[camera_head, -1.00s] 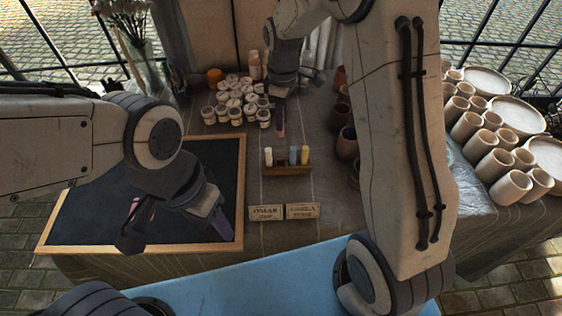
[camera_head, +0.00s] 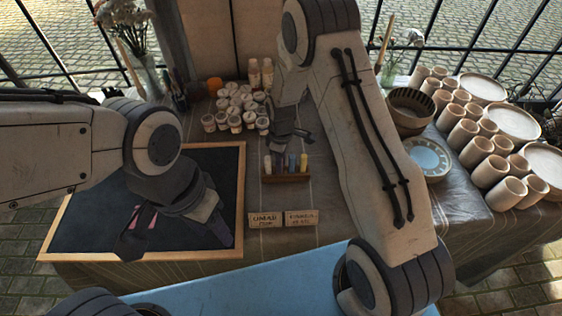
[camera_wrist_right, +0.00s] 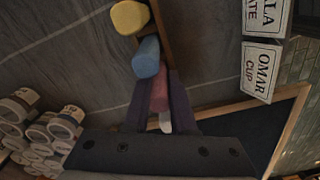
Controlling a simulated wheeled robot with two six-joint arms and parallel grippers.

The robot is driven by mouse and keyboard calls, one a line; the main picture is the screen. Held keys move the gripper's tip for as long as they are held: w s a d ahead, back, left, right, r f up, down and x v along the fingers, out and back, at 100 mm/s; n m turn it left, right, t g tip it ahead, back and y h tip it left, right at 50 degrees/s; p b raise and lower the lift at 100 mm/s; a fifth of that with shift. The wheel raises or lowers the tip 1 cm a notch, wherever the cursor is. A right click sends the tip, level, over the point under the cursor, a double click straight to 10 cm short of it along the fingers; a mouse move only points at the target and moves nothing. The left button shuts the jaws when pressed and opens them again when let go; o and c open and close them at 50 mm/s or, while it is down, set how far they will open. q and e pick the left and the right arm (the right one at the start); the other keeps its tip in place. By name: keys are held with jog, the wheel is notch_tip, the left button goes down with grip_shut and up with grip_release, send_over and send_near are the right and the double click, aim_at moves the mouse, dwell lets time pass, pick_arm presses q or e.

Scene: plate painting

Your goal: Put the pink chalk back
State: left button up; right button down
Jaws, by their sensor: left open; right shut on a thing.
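The wooden chalk holder (camera_head: 287,178) stands upright near the table's middle, with white (camera_head: 268,164), blue (camera_head: 292,162) and yellow (camera_head: 303,162) chalks in it. My right gripper (camera_head: 287,145) is just above it. In the right wrist view, its fingers (camera_wrist_right: 158,98) are shut on the pink chalk (camera_wrist_right: 160,90), which lines up between the blue chalk (camera_wrist_right: 146,57) and the white chalk (camera_wrist_right: 165,122). Whether the pink chalk sits fully in its slot, I cannot tell. My left gripper (camera_head: 172,235) is open and empty over the chalkboard (camera_head: 88,215).
Pink strokes (camera_head: 143,216) show on the chalkboard beside my left gripper. Two name cards (camera_head: 284,219) stand in front of the holder. Several small paint pots (camera_head: 234,106) are behind it. A bowl (camera_head: 410,107), a painted plate (camera_head: 428,157) and cups (camera_head: 478,135) are at the right.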

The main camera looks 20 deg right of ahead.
jog(key=shift+f, duration=0.15)
jog(key=c, duration=0.7)
grip_release()
jog(key=shift+c, duration=0.2)
